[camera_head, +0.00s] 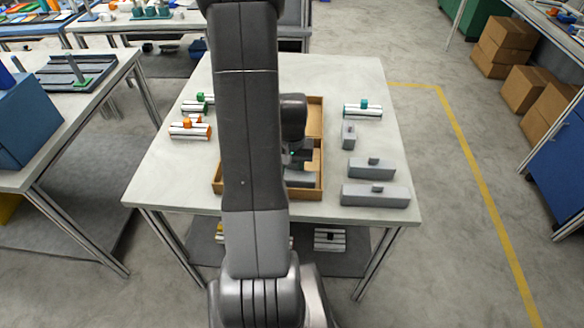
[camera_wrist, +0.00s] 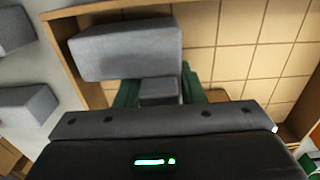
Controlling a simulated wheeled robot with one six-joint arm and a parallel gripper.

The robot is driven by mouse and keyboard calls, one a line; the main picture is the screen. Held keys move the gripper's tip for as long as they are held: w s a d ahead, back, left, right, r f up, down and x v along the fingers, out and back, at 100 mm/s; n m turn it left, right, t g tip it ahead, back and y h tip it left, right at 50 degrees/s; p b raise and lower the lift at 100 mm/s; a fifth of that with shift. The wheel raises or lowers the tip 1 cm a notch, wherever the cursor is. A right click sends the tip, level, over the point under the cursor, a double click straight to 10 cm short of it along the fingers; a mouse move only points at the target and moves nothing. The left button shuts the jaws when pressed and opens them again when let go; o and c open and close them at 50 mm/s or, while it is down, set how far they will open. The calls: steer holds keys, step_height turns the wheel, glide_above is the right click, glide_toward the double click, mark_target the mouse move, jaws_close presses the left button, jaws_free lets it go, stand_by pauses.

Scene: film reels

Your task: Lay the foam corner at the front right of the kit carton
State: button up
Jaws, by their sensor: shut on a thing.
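The foam corner (camera_wrist: 125,50) is a grey block with a small square knob. My gripper (camera_wrist: 158,88) has its green-padded fingers shut on that knob. In the head view the gripper (camera_head: 299,155) is low over the kit carton (camera_head: 315,118), a tan open box partly hidden behind my arm. The held foam corner (camera_head: 299,179) shows at the carton's front right, inside the walls. In the wrist view it is close to the carton wall (camera_wrist: 68,65); the carton floor is tan with grid lines. I cannot tell whether the foam touches the floor.
Grey knobbed blocks lie right of the carton: a small one (camera_head: 348,135), a longer one (camera_head: 372,168) and the longest (camera_head: 376,195). Silver double cylinders with a teal knob (camera_head: 362,111), green knob (camera_head: 198,104) and orange knob (camera_head: 190,129) lie on the pale table (camera_head: 165,180).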

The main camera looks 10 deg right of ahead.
steer(key=o, duration=1)
steer(key=shift+f, duration=0.1)
steer(key=shift+o, duration=0.2)
step_height(320, 180, up, 12)
steer(key=shift+r, duration=0.2)
step_height(320, 180, down, 12)
steer(key=shift+f, duration=0.2)
steer(key=shift+w+r, duration=0.15)
steer(key=shift+r, duration=0.95)
